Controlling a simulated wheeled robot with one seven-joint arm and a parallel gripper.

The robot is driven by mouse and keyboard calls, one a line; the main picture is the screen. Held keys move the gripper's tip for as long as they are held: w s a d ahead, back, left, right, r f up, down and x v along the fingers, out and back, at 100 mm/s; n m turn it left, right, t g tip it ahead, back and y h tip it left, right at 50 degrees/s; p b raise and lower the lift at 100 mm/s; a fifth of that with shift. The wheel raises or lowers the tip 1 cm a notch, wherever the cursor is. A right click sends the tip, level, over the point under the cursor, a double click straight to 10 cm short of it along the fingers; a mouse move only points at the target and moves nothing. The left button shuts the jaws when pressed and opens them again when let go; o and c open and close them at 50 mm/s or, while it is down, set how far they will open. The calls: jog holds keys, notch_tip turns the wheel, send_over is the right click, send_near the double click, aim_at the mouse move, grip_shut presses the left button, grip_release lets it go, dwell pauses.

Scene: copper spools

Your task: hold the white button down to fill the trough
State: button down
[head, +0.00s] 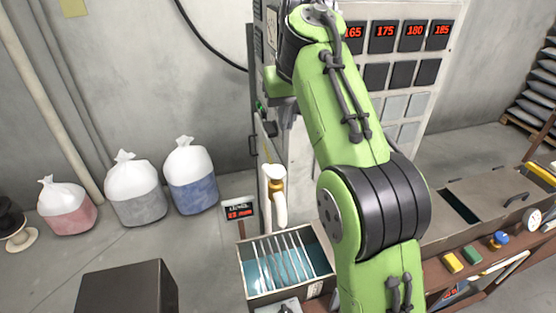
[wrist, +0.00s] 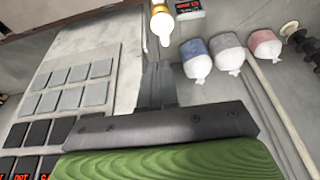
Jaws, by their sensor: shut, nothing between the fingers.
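My gripper (wrist: 157,70) is shut and empty in the wrist view, its fingertips close to the pale front of the machine. In the head view it is small and partly behind my arm, beside the machine's left edge. I cannot make out the white button in either view; my fingers or arm may hide it. The trough (head: 249,290) stands low in front of the machine, with blue-green liquid and several pale bars in it. A white spout with a brass collar (head: 279,200) hangs above it and also shows in the wrist view (wrist: 161,22).
A level display (head: 239,210) with red digits stands left of the trough. Grey and black panels with red numbers (head: 383,37) cover the machine front. Three bags (head: 137,193) sit by the wall. A dark box (head: 125,290) is at front left, a workbench (head: 480,205) at right.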

aim_at(277, 172)
jog(key=x, duration=0.4)
jog(key=b+x, duration=0.1)
jog(key=x, duration=0.4)
jog(key=b+x, duration=0.1)
jog(key=x, duration=0.3)
jog(key=shift+s+a+f, duration=0.25)
jog(key=shift+s+f, duration=0.05)
jog(key=shift+f, duration=0.25)
jog(key=shift+f+b, duration=0.7)
jog(key=shift+f, duration=0.2)
jog(key=shift+s, duration=0.15)
jog(key=shift+f, duration=0.2)
dwell(1.6)
